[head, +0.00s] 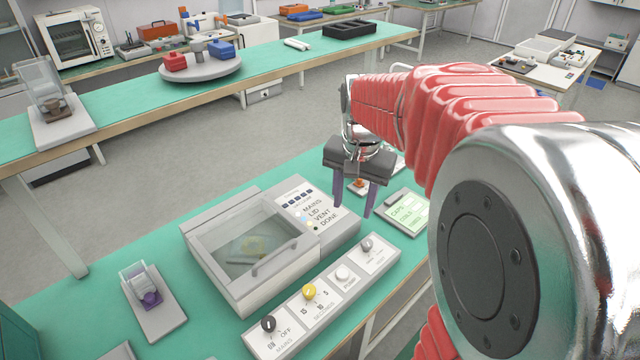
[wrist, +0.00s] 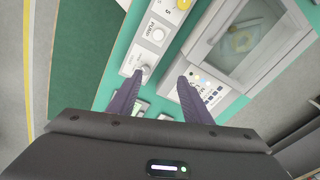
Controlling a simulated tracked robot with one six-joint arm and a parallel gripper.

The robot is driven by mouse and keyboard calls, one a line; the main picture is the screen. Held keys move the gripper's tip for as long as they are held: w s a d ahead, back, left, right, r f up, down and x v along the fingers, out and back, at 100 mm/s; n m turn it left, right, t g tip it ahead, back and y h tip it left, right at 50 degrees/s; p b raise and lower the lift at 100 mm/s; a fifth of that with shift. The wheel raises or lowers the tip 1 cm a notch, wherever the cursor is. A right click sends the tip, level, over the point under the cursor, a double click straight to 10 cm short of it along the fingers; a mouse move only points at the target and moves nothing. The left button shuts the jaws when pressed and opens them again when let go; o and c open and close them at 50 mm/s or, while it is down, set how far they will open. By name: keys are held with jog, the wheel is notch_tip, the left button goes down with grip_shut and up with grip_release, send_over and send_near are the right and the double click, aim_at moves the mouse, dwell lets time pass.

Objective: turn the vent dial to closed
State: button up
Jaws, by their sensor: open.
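The vent dial (head: 367,243) is a small grey knob on the right end panel of the long white control strip (head: 330,294). Its markings are too small to read surely. In the wrist view the dial (wrist: 146,71) shows close to the tip of the left finger. My gripper (head: 355,203) is open, with two purple fingers pointing down, above and behind the dial in the head view. In the wrist view the gripper (wrist: 162,78) has nothing between its fingertips, and the dial lies by the left finger rather than midway. I cannot tell whether they touch.
On the strip are a white pump button (head: 343,273), a yellow seconds knob (head: 309,291) and a black mains knob (head: 268,323). Behind it stands a grey chamber (head: 222,287) with a clear lid. A green-screened device (head: 405,212) lies right of the gripper.

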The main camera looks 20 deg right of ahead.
aim_at(367, 242)
jog(key=w+d+f+m+g, duration=0.1)
jog(key=w+d+f+m, duration=0.2)
jog(key=d, duration=0.4)
jog(key=shift+w+d+f+m, duration=0.15)
jog(key=shift+d+f+m, duration=0.15)
jog(key=shift+f, duration=0.6)
jog(key=shift+f, duration=0.1)
notch_tip(367, 242, down, 14)
jog(key=shift+r, duration=0.15)
jog(key=shift+c, duration=0.2)
jog(key=c, duration=1)
